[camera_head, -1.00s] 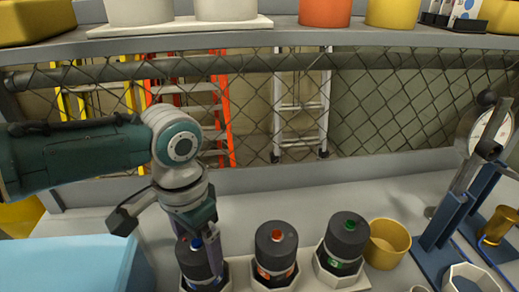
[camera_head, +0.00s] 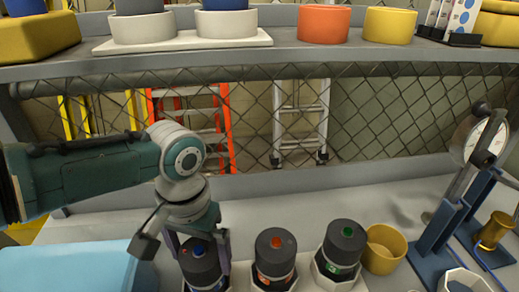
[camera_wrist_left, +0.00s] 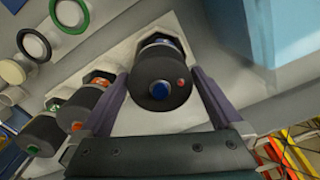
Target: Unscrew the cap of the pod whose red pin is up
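Three dark capped pods stand in a row in pale holders: one with a blue top button (camera_head: 200,262), one with an orange button (camera_head: 275,257), one with a green button (camera_head: 342,250). In the left wrist view, a small red pin (camera_wrist_left: 181,83) shows on the dark cap (camera_wrist_left: 152,72) of the blue-button pod. I cannot make out red pins on the other two. My left gripper (camera_wrist_left: 160,75) is open, its fingers on either side of the blue-button cap; I cannot tell whether they touch it. My right gripper is out of view.
A light blue box (camera_head: 70,265) stands left of the pods. A yellow cup (camera_head: 384,248) stands right of the green-button pod. A blue stand with a round gauge (camera_head: 470,140) is farther right. A shelf (camera_head: 290,52) runs above, with a mesh fence behind.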

